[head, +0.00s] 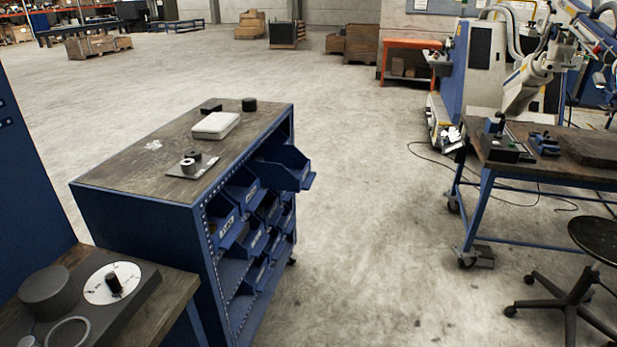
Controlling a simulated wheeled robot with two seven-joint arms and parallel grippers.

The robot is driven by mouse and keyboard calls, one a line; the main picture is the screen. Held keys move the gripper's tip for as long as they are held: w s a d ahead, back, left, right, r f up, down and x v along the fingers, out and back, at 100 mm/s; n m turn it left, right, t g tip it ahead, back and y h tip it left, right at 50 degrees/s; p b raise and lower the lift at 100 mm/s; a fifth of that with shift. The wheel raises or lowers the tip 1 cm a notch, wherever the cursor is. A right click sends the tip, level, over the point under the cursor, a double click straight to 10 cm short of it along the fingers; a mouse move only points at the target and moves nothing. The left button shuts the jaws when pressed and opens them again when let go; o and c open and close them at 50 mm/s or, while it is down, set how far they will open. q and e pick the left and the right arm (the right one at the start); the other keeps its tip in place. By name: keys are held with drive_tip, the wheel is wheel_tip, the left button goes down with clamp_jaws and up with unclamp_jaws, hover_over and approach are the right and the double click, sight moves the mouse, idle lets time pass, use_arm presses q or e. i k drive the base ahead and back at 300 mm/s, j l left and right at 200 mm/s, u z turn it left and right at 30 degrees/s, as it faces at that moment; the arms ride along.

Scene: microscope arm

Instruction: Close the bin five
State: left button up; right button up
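A blue cabinet (135,218) with a wooden top stands left of the middle in the head view. Its right-hand face holds several blue bins in rows. One top-row bin (288,167) at the far end is pulled well out and sticks out past the others. Other bins, such as a near top-row bin (222,212), sit further in. The labels are too small to read, so I cannot tell which bin is five. Neither of my grippers shows in the head view.
A workbench (172,287) with round parts is at the lower left. A wheeled table (530,178) and a black stool (597,240) stand at the right. The concrete floor (390,230) between cabinet and table is clear, apart from a thin cable near the table.

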sight(279, 167)
drive_tip(key=i+l, duration=0.1)
drive_tip(key=i, duration=0.55)
drive_tip(key=i+l, duration=0.15)
drive_tip(key=i, duration=0.45)
drive_tip(key=i+l+u, duration=0.1)
drive_tip(key=i, duration=0.55)
drive_tip(key=i+l, duration=0.15)
drive_tip(key=i, duration=0.5)
